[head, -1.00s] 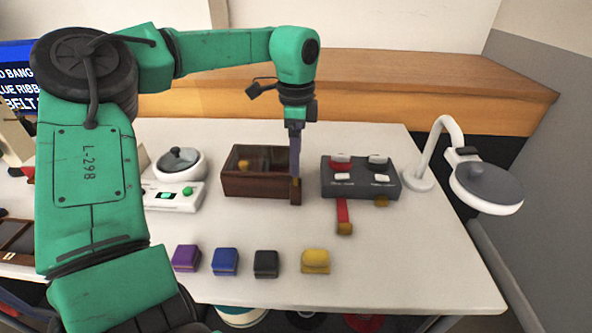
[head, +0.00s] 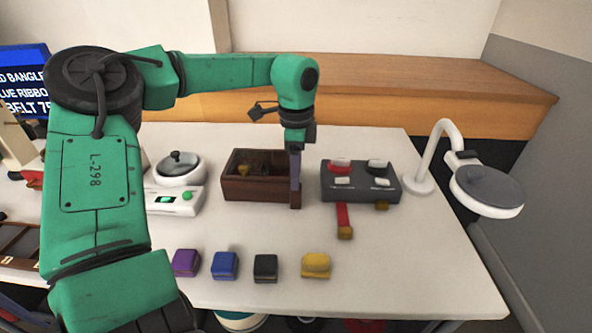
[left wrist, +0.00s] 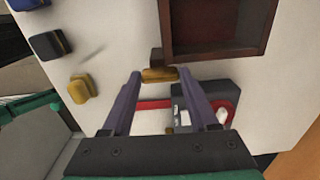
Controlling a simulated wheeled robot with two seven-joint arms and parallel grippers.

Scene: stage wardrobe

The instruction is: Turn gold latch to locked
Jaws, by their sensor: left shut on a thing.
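The gold latch (left wrist: 160,75) sits against a small brown block beside the dark red-brown box (left wrist: 215,51) in the left wrist view. My left gripper (left wrist: 161,74) is shut on the latch, one purple finger on each side of it. In the head view my left gripper (head: 295,190) points down at the front right corner of the box (head: 240,189); the fingers mostly hide the latch there. A few small items, one gold-coloured, lie inside the box. My right gripper is not in view.
Right of the box stand a grey control panel (head: 350,190) and a white lamp (head: 490,195). A red strap with a gold end (head: 345,232) lies in front of the panel. Purple, blue, black and yellow blocks (head: 316,264) line the table's front. A white dial device (head: 175,202) stands left.

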